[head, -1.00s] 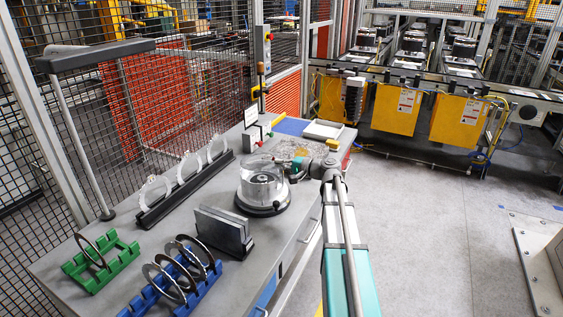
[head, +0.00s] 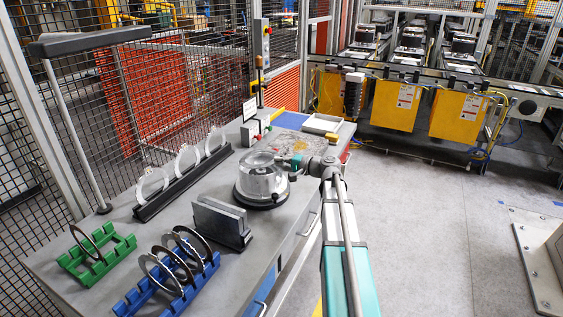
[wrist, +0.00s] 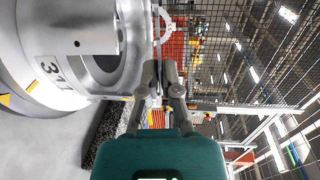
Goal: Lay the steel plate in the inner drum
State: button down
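The drum (head: 262,196), a pale metal cylinder on a dark round base, stands on the grey table; in the wrist view its side (wrist: 65,30) is close on the left and carries the number 317. The inside of the drum is mostly hidden, so I cannot tell how far in the plate is.
A blue rack (head: 138,301) and a green rack (head: 118,257) hold dark-edged rings at the front left. A black rack (head: 151,210) holds three pale plates behind. Dark upright slabs (head: 222,222) stand left of the drum. A white tray (head: 322,124) lies at the far end.

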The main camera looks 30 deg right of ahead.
aim_at(280, 179)
jog(key=shift+f+b, duration=2.5)
jog(key=shift+f, duration=0.2)
jog(key=c, duration=0.7)
grip_release()
jog(key=shift+s, duration=0.1)
jog(key=shift+f, duration=0.2)
jog(key=shift+v, duration=3.05)
jog(key=shift+r, duration=0.1)
